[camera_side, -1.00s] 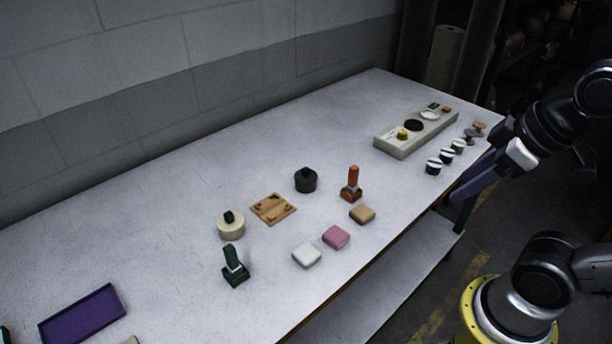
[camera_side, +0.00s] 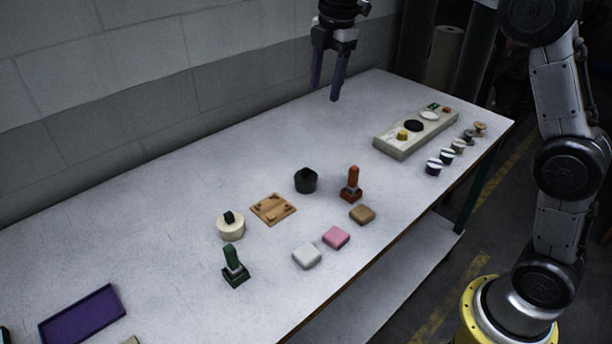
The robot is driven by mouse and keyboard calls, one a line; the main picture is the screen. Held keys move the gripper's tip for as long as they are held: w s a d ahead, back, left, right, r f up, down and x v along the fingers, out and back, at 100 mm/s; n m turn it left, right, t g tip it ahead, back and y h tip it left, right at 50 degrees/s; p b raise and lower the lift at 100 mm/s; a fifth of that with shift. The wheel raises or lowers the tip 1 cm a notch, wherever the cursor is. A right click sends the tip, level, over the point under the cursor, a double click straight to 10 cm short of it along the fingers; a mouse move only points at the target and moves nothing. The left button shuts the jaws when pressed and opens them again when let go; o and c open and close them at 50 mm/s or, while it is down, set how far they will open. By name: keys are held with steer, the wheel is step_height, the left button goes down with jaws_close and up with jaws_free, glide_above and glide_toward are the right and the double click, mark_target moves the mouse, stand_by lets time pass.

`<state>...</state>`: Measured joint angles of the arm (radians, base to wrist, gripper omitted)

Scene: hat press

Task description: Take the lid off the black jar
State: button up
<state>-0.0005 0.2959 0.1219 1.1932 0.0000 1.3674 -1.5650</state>
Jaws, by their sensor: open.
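The black jar (camera_side: 306,184) stands upright near the middle of the table. Its lid (camera_side: 305,173) sits on top and has a small black knob. My gripper (camera_side: 325,91) is open and empty, with its two purple fingers pointing down. In the picture it appears above and slightly right of the jar, well apart from it, high over the table's back part.
Around the jar are an orange stamp (camera_side: 351,184), a wooden board (camera_side: 272,208), a cream jar with a black knob (camera_side: 231,227), a green stamp (camera_side: 235,267) and several small blocks. A beige panel (camera_side: 402,152) stands at right; a purple tray (camera_side: 82,317) lies front left.

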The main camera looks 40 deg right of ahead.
steer(key=w+f+g, duration=0.1)
steer(key=w+f, duration=0.4)
steer(key=f, duration=0.4)
glide_above(306, 169)
steer(key=shift+g, duration=0.4)
steer(key=f, duration=0.8)
steer(key=shift+s+d+f, duration=0.15)
steer(key=shift+d+f, duration=0.05)
steer(key=shift+f, duration=0.2)
steer(key=shift+a+f, duration=0.2)
steer(key=shift+f, duration=3.05)
steer(key=shift+c, duration=0.3)
jaws_close()
